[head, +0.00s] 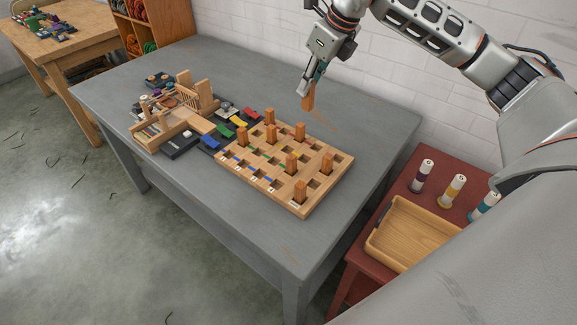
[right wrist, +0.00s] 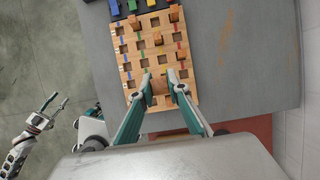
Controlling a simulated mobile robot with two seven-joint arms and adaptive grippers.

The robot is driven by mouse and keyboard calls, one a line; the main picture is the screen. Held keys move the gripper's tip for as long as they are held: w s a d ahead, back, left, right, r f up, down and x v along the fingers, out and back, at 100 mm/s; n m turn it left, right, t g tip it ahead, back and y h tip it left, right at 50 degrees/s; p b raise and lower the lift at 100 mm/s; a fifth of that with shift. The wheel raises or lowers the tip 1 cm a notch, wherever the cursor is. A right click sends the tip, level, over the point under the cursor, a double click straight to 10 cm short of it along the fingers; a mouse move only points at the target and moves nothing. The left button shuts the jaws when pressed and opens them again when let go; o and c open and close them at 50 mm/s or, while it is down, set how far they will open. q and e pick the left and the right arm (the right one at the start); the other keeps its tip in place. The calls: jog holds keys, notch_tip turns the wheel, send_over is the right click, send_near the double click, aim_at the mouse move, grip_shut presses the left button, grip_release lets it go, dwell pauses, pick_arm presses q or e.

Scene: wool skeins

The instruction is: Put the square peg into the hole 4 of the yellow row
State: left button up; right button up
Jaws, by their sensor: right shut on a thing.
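My right gripper (head: 314,86) is shut on an orange-brown square peg (head: 308,101), which hangs nearly upright above the grey table, beyond the board. In the right wrist view the fingers (right wrist: 160,78) close around the peg (right wrist: 158,92), seen from above with the board behind it. The wooden peg board (head: 304,208) has rows of square holes with blue, green, yellow and red marks. Several similar pegs stand upright in it. The yellow marks run along the board in the right wrist view (right wrist: 160,50); hole numbers are too small to read. My left gripper (right wrist: 58,100) looks open and empty, off the table.
Coloured blocks (head: 210,142) and a small wooden loom (head: 165,130) stand left of the board on the grey table (head: 240,75). A red side table (head: 405,182) holds a wooden tray (head: 372,240) and thread spools (head: 452,190). The table around the held peg is clear.

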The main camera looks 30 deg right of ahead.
jog(key=shift+f, duration=0.3)
notch_tip(320, 180, down, 19)
jog(key=shift+w+f+b, duration=0.1)
jog(key=shift+f+b, duration=0.1)
jog(key=shift+b, duration=0.3)
jog(key=shift+f, duration=0.2)
jog(key=o, duration=0.9)
jog(key=shift+d+r, duration=0.1)
jog(key=shift+r, duration=0.45)
jog(key=v, duration=1.1)
jog(key=shift+s+r, duration=0.1)
jog(key=shift+s, duration=0.2)
